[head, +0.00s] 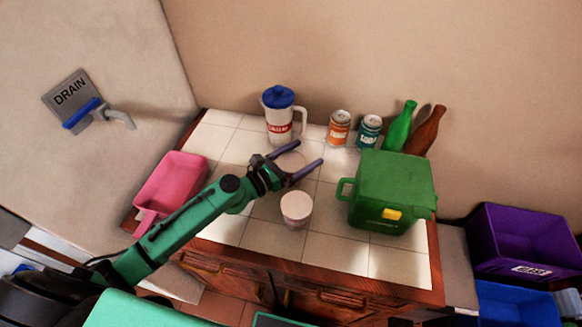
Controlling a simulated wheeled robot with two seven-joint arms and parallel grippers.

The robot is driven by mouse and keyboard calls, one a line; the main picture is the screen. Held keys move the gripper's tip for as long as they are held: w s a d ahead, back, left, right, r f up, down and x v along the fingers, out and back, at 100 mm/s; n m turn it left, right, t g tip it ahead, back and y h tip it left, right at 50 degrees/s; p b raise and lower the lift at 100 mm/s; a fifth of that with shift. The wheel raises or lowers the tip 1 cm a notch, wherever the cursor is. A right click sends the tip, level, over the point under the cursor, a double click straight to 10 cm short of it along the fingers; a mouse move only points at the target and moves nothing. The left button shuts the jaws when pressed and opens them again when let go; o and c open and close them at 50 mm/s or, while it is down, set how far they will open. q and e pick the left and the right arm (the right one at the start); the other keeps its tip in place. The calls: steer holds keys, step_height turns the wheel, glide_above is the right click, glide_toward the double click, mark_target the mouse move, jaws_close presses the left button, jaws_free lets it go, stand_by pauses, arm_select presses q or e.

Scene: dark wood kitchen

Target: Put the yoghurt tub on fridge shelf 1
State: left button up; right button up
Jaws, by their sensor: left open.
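A small pale pink-white tub (296,209), which looks like the yoghurt tub, stands upright on the tiled counter (340,252) near its middle. My left gripper (310,152) reaches in from the left over the counter. Its two purple fingers are spread and point to the upper right, past the tub on its far side. The fingers do not touch the tub. A faint pale round shape shows between the fingers; I cannot tell what it is. No fridge shelf can be made out in this view. My right gripper is not in view.
A green container (392,185) stands right of the tub, a pink bin (172,182) at the left. Behind are a blue-lidded jug (280,115), two cans (339,128), a green bottle (400,125) and a brown bottle (425,130). Purple (522,240) and blue crates (515,305) sit right.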

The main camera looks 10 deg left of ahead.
arm_select(q)
steer(key=shift+s, duration=0.1)
steer(key=c, duration=1.2)
steer(key=shift+r, duration=0.15)
steer(key=shift+c, duration=0.8)
